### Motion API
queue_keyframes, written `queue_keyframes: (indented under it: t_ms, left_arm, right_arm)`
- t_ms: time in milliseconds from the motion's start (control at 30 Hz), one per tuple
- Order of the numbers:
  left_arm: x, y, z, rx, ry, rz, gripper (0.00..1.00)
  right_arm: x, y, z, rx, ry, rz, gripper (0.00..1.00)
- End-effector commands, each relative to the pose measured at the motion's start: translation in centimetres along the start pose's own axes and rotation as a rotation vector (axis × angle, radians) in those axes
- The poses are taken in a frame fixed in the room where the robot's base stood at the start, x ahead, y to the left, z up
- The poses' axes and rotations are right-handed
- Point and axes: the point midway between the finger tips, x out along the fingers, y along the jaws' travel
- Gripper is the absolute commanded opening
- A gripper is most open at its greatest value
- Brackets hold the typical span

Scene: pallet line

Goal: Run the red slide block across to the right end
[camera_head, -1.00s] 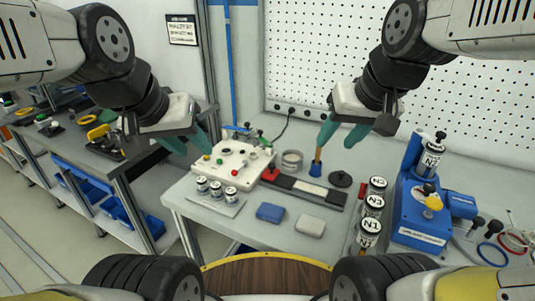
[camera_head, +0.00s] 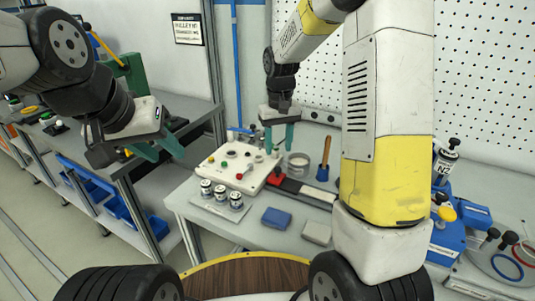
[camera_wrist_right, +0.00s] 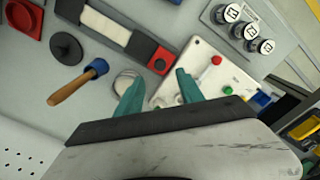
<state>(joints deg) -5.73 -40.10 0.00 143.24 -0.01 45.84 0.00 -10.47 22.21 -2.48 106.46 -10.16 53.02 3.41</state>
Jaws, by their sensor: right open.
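The red slide block (camera_head: 275,179) sits at the left end of a dark rail with a pale strip (camera_head: 318,194), beside the white control panel. The right wrist view also shows the block (camera_wrist_right: 159,62) and the rail (camera_wrist_right: 110,27). My right gripper (camera_head: 277,147) is open and empty above the block; in the right wrist view its fingertips (camera_wrist_right: 160,77) straddle the block's direction, apart from it. My right arm hides the rail's right end in the head view. My left gripper (camera_head: 160,153) is open and empty, left of the white panel.
The white panel (camera_head: 221,170) with buttons adjoins the block's left side.

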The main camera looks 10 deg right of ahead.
Motion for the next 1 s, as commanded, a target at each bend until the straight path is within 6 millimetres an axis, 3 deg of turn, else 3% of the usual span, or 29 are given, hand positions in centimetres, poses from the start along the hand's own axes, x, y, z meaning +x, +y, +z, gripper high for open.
queue_keyframes:
  t_ms: [500,900,1000]
  left_arm:
    - [0.0,0.0,0.0,0.000,0.000,0.000,0.38]
    - [0.0,0.0,0.0,0.000,0.000,0.000,0.38]
    - [0.0,0.0,0.0,0.000,0.000,0.000,0.38]
  right_arm:
    - [6.9,0.0,0.0,-0.001,-0.004,0.001,0.45]
    - [7.8,0.0,0.0,-0.001,-0.002,0.001,0.45]
    - [7.8,0.0,0.0,-0.001,-0.002,0.001,0.25]
